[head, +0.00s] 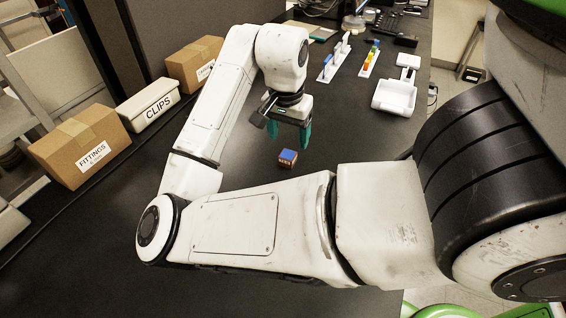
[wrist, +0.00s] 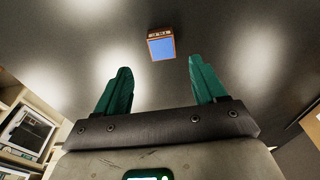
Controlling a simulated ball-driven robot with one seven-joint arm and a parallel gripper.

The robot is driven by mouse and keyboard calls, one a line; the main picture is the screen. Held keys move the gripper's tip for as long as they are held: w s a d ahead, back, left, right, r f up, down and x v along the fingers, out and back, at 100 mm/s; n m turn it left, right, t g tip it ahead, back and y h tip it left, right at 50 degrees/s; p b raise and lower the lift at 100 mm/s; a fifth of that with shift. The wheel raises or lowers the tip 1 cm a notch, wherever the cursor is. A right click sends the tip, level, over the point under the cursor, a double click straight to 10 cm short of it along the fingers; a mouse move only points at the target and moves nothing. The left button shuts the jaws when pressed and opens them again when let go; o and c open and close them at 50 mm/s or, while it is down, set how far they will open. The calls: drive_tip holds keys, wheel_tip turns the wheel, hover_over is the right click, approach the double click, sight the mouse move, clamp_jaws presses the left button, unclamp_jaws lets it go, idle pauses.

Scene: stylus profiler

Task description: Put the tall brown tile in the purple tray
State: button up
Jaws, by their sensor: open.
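A small brown block with a blue top face (head: 287,158) sits on the black bench, and it also shows in the wrist view (wrist: 161,45). Whether it is the tall brown tile, I cannot tell. My gripper (head: 289,144) points down with its green fingers apart and nothing between them. In the head view its fingertips are just above and behind the block. In the wrist view the block lies beyond the fingertips (wrist: 159,66), centred between them. I see no purple tray in either view.
At left stand a FITTINGS box (head: 80,145), a CLIPS box (head: 148,104) and another cardboard box (head: 195,63). At the back are a white rack (head: 333,60), a coloured row (head: 370,60) and a white device (head: 395,95). The bench around the block is clear.

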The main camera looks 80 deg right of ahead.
sight(288, 155)
drive_tip(key=shift+w+d+f, duration=0.1)
drive_tip(key=shift+f, duration=1.7)
drive_tip(key=shift+w+d+f, duration=0.1)
drive_tip(key=shift+f, duration=1.7)
drive_tip(key=c, duration=1.2)
drive_tip(key=shift+o, duration=0.2)
drive_tip(key=shift+r, duration=0.15)
